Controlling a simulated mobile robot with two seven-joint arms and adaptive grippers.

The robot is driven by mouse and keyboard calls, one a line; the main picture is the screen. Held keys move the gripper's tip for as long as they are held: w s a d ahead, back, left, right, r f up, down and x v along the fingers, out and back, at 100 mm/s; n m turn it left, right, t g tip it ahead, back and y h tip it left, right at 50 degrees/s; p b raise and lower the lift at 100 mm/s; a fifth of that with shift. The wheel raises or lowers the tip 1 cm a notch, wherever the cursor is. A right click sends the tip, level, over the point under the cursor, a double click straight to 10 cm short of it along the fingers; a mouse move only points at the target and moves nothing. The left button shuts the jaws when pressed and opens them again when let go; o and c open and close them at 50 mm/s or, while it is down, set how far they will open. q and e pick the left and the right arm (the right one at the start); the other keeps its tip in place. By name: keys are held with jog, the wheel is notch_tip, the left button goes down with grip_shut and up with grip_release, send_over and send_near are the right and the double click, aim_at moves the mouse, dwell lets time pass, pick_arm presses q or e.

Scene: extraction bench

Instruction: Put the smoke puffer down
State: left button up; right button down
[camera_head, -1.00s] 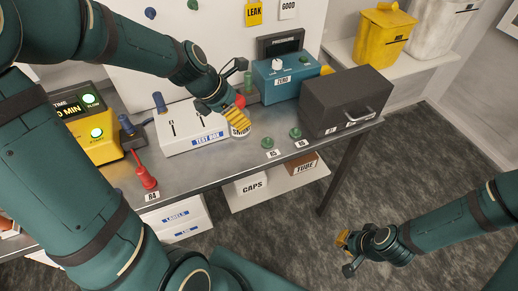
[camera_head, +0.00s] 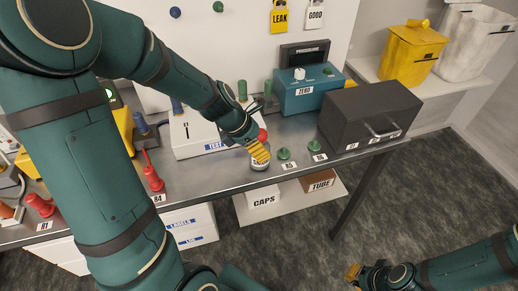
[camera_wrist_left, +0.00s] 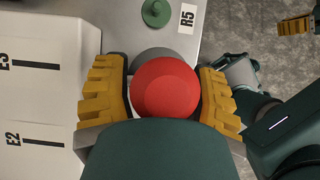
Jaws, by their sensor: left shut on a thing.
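The smoke puffer has a red round top (camera_head: 262,135) and a pale labelled base (camera_head: 263,162), partly hidden by my fingers. My left gripper (camera_head: 258,150) is shut on it, at the front of the bench left of the R5 spot. In the left wrist view the red top (camera_wrist_left: 165,88) sits between the two yellow fingers of my left gripper (camera_wrist_left: 160,100). I cannot tell whether the base touches the bench top. My right gripper (camera_head: 353,273) is low over the floor, away from the bench; its jaw opening is unclear. It also shows in the left wrist view (camera_wrist_left: 297,26).
The white test box (camera_head: 190,140) stands just left of the puffer. Green pieces (camera_head: 284,154) stand at R5 and beside it on the right. A teal device (camera_head: 308,95) and a dark drawer box (camera_head: 368,112) stand behind and right. Bare bench (camera_head: 205,176) lies in front left.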

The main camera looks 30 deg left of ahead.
pick_arm(q)
jog(key=shift+f, duration=0.1)
jog(key=o, duration=1.2)
jog(key=shift+o, duration=0.2)
jog(key=shift+a+r+p, duration=0.1)
jog(key=shift+r+p, duration=0.2)
jog(key=shift+r, duration=0.15)
jog(key=p+v, duration=0.4)
jog(key=v, duration=0.7)
jog(key=shift+r, duration=0.15)
jog(key=shift+s, duration=0.2)
